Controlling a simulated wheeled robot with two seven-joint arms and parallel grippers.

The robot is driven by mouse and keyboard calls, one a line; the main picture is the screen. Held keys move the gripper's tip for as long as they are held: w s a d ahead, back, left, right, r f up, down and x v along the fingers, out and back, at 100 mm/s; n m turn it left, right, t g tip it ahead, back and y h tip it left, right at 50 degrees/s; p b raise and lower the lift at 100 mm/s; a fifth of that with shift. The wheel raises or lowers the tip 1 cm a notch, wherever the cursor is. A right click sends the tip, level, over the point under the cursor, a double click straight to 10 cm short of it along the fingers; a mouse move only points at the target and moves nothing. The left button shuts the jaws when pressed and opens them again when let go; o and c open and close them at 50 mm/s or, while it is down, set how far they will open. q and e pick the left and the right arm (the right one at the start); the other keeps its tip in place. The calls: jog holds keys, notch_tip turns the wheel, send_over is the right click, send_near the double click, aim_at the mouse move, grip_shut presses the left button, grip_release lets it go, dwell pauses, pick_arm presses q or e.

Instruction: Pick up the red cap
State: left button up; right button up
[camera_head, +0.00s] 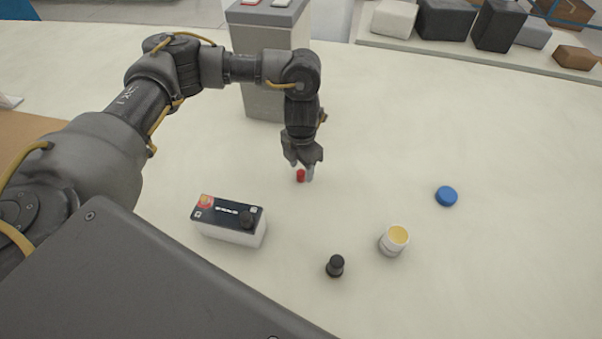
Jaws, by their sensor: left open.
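A small red cap (300,175) lies on the pale table top, right at the fingertips of my left gripper (303,172). The gripper points down over the cap and is open, with a finger to the right of the cap; part of the cap is hidden by the fingers. I cannot tell whether the fingers touch it. My right gripper is not in view.
A battery (229,222) with a dark top stands left of centre. A black knob-like piece (335,266), a white jar with a yellow top (394,240) and a blue cap (446,196) stand to the right. A grey box (262,98) stands behind my left arm.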

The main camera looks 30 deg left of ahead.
pick_arm(q)
notch_tip(320, 180, down, 2)
jog(key=shift+a+f, duration=0.1)
jog(key=shift+f, duration=0.1)
grip_shut()
jog(key=shift+r, duration=0.1)
